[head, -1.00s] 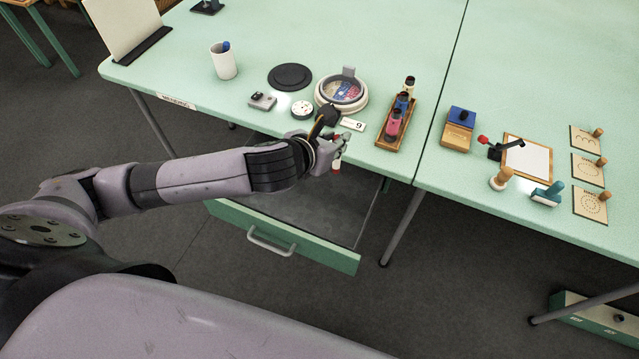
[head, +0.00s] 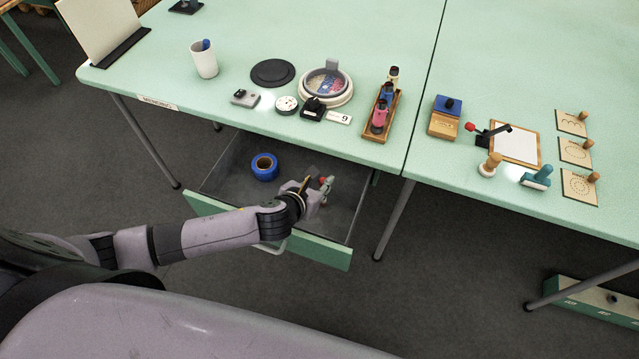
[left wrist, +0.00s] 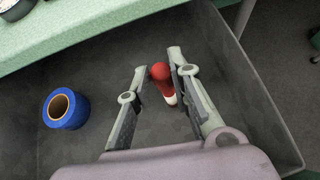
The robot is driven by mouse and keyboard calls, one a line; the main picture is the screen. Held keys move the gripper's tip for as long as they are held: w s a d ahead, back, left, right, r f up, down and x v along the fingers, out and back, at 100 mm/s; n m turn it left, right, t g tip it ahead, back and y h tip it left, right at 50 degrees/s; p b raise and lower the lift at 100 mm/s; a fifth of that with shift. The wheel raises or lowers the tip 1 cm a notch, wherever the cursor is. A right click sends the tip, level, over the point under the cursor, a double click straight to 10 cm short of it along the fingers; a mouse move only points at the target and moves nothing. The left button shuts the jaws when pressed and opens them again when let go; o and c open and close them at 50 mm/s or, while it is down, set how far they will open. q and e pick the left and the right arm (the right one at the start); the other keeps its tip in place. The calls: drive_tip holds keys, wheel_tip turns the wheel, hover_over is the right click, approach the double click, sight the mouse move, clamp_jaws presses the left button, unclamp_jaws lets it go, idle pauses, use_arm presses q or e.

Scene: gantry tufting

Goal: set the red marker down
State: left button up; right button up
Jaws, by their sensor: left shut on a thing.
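My left gripper (head: 322,187) is over the right half of the open drawer (head: 325,253) under the table. It is shut on the red marker (left wrist: 163,80). In the left wrist view the marker has a rounded red end and a white part, and it lies between the fingers, close against the right one. In the head view the marker is mostly hidden by the gripper. I cannot tell whether it touches the drawer floor. My right gripper is not in view.
A blue tape roll (head: 264,167) lies in the drawer, left of my gripper; it also shows in the left wrist view (left wrist: 66,108). The drawer floor between them is clear. On the table above stand a white cup (head: 204,62), a round dish (head: 325,88) and a wooden bottle rack (head: 381,117).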

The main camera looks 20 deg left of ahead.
use_arm(q)
drive_tip(key=shift+f, duration=0.15)
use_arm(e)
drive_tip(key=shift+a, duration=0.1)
use_arm(q)
drive_tip(key=o, duration=0.9)
drive_tip(key=shift+c, duration=0.2)
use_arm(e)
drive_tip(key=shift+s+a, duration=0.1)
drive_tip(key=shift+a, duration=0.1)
use_arm(q)
drive_tip(key=v, duration=1.2)
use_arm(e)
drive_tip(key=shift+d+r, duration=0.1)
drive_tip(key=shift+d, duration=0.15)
